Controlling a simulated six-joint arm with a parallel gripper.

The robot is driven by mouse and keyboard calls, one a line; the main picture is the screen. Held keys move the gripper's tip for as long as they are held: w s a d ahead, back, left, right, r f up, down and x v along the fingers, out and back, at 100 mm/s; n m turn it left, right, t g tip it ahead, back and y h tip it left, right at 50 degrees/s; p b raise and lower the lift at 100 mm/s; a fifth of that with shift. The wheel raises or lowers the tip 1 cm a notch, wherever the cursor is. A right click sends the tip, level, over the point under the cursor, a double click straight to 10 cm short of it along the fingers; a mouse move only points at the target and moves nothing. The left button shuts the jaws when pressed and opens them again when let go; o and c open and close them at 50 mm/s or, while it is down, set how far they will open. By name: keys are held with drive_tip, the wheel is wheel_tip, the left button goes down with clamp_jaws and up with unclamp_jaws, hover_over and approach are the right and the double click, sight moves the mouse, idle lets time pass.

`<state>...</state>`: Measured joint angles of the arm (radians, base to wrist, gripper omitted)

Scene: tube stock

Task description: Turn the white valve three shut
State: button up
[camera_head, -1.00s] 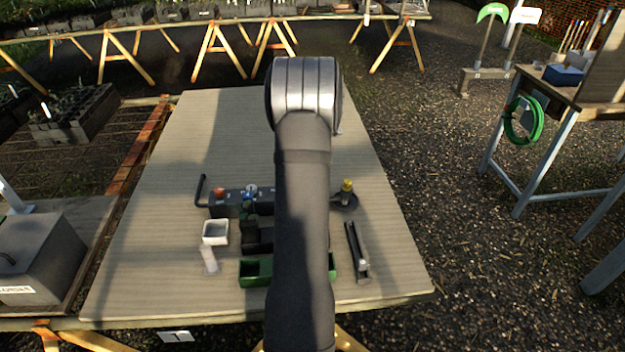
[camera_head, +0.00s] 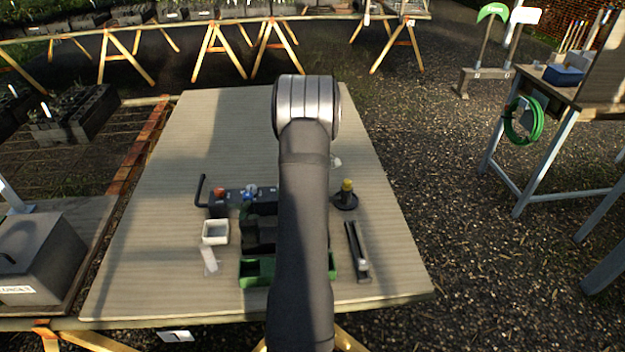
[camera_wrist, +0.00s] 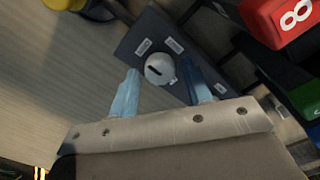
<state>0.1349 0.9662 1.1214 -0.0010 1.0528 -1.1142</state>
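The white valve knob (camera_wrist: 160,69), round with a dark slot line on its face, sits on a dark grey panel (camera_wrist: 143,29) in the wrist view. My gripper (camera_wrist: 160,66) is open, with one pale blue finger on each side of the knob. A gap shows on the left; on the right the finger is very close, and contact is unclear. In the head view the valve block (camera_head: 232,203) shows red (camera_head: 219,193) and blue (camera_head: 250,190) knobs; my arm hides the white one.
A red block marked 8 (camera_wrist: 283,18) stands close right of my gripper in the wrist view. A yellow-topped piece (camera_head: 347,186), a white square cup (camera_head: 215,231), a green tray (camera_head: 256,282) and a dark narrow holder (camera_head: 357,252) are on the table. The far tabletop is clear.

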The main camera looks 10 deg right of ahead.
drive_tip(key=c, duration=0.7)
drive_tip(key=shift+m, duration=0.4)
drive_tip(key=m, duration=0.3)
drive_tip(key=shift+m, duration=0.4)
drive_tip(key=m, duration=0.4)
drive_tip(key=shift+m, duration=0.3)
drive_tip(key=m, duration=0.4)
drive_tip(key=shift+d+m, duration=0.1)
drive_tip(key=shift+m, duration=2.4)
